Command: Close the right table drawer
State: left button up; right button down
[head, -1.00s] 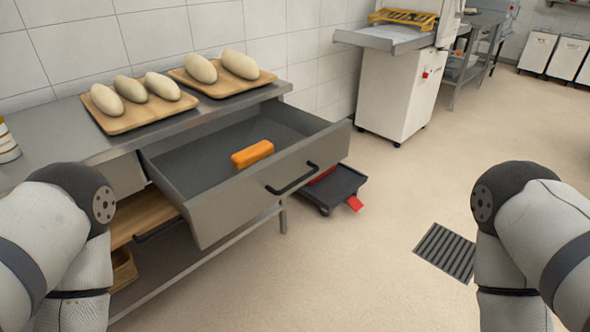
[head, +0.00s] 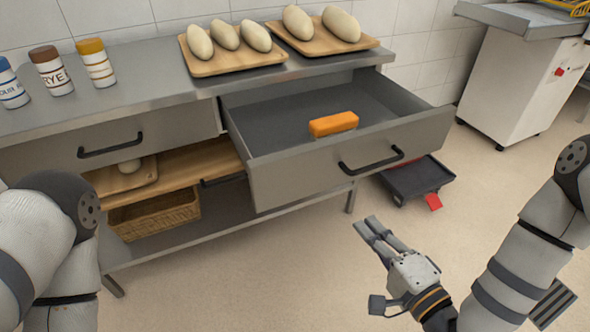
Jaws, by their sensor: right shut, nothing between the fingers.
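The right table drawer (head: 290,180) is pulled well out from the steel table (head: 150,90). Its front has a black bar handle (head: 371,161). An orange block-like item (head: 333,124) lies inside it. My right gripper (head: 377,226) is shut and empty, in front of and below the drawer front, apart from the handle. The left gripper is out of the picture; only my left arm shows at the lower left.
The left drawer (head: 110,145) is shut. Dough loaves on boards (head: 235,66) and several jars (head: 95,65) stand on the tabletop. A shelf with a wicker basket (head: 155,216) is below. A black low cart (head: 418,178) sits on the floor right of the table. Floor in front is clear.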

aim_at(325, 168)
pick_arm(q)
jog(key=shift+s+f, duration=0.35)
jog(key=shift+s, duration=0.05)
pick_arm(e)
jog(key=shift+t, duration=0.4)
jog(key=x, duration=0.9)
jog(key=r+x, duration=0.1)
jog(key=x, duration=0.4)
jog(key=shift+w, duration=0.25)
pick_arm(q)
jog(key=shift+b, duration=0.3)
